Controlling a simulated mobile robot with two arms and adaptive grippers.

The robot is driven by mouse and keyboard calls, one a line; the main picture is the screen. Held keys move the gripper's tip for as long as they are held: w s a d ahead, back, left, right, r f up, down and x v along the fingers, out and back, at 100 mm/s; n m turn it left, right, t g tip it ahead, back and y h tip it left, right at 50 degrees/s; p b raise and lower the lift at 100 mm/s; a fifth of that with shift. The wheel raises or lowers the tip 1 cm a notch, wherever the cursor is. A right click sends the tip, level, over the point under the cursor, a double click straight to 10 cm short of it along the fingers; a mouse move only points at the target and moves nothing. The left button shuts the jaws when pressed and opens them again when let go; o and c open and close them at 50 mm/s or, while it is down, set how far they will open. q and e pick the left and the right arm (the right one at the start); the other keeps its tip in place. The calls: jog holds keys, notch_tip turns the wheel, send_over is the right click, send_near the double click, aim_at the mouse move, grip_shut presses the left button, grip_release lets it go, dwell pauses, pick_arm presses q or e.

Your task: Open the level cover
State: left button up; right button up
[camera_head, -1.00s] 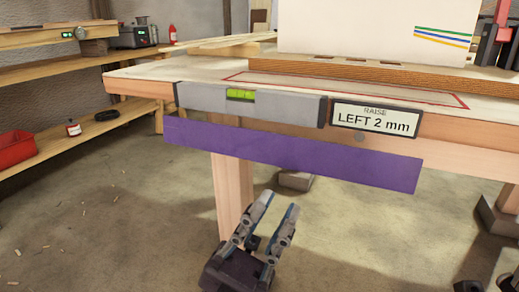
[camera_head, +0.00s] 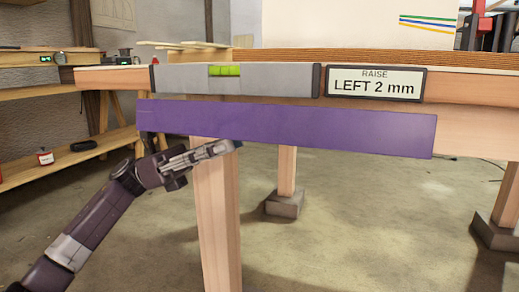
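A grey level (camera_head: 265,79) with a bright green vial (camera_head: 224,71) sits along the front edge of the workbench (camera_head: 110,77). A long purple panel, seemingly the level cover (camera_head: 290,127), hangs just below it, tilted slightly down to the right. The level's front and vial are uncovered. My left gripper (camera_head: 228,147) reaches in from the left, its fingertips at the panel's lower edge, left of its middle. The fingers show side-on, so I cannot tell their gap or whether they touch the panel. My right gripper is not in view.
A sign (camera_head: 376,84) reading "RAISE LEFT 2 mm" is right of the level. A wooden bench leg (camera_head: 217,215) stands just below my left gripper. Shelves (camera_head: 60,165) stand at the left. The floor (camera_head: 360,230) right of the leg is mostly clear.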

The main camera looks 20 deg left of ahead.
aim_at(259, 130)
pick_arm(q)
jog(key=b+x, duration=0.3)
jog(key=x, duration=0.3)
jog(key=shift+w+d+r, duration=0.1)
jog(key=shift+d+r, duration=0.05)
jog(key=shift+r, duration=0.05)
jog(key=shift+d+r, duration=0.25)
jog(key=shift+d, duration=0.2)
jog(key=shift+c, duration=0.2)
grip_shut()
